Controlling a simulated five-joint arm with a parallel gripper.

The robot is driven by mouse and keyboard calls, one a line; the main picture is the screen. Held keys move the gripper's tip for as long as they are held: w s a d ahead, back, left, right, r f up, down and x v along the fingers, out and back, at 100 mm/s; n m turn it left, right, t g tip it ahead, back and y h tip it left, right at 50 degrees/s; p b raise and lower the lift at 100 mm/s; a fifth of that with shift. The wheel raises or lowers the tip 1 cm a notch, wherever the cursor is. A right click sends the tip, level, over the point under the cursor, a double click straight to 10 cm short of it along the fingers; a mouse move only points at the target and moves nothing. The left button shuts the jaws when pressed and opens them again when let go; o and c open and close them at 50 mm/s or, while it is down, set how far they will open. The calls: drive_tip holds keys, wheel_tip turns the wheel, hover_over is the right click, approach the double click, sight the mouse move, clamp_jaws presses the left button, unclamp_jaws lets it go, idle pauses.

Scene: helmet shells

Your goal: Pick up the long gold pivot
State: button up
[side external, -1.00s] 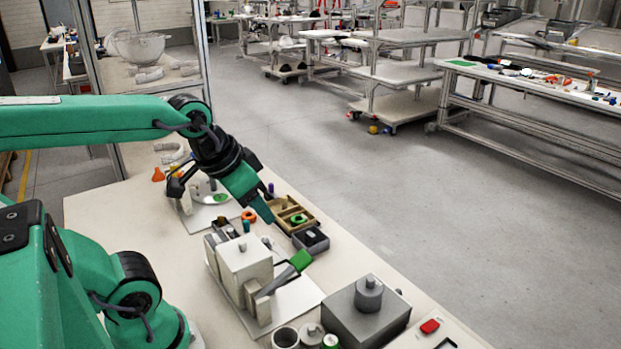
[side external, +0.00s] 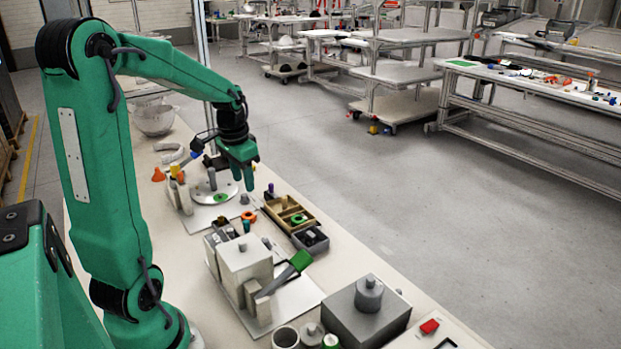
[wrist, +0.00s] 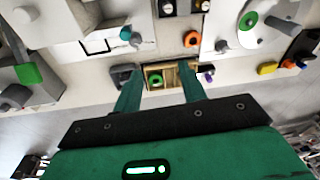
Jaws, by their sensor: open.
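My gripper (side external: 245,184) hangs above the bench near the round plate, fingers pointing down. In the wrist view my gripper (wrist: 159,72) has its two fingers spread apart with nothing held between them. The wooden tray (wrist: 172,64) with compartments shows between and beyond the fingertips; it also shows in the side view (side external: 272,206). A green ring (wrist: 156,80) lies in it. Gold-brown shapes are in the tray, but I cannot tell which is the long gold pivot. A yellow piece (wrist: 267,68) lies to the right in the wrist view.
A purple peg (side external: 271,188) stands by the tray's back corner, an orange ring (side external: 248,215) left of it. A dark grey bin (side external: 311,240) adjoins the tray. A grey block fixture with a green-handled lever (side external: 300,260) stands in front. The round plate (side external: 205,192) is behind.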

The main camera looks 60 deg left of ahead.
drive_tip(key=g+h, duration=0.1)
hover_over(220, 215)
drive_tip(key=shift+n, duration=0.3)
drive_tip(key=f, duration=0.7)
drive_tip(key=shift+a+f, duration=0.2)
drive_tip(key=shift+f, duration=0.05)
drive_tip(key=shift+d+f, duration=0.15)
drive_tip(key=shift+f, duration=3.75)
clamp_jaws()
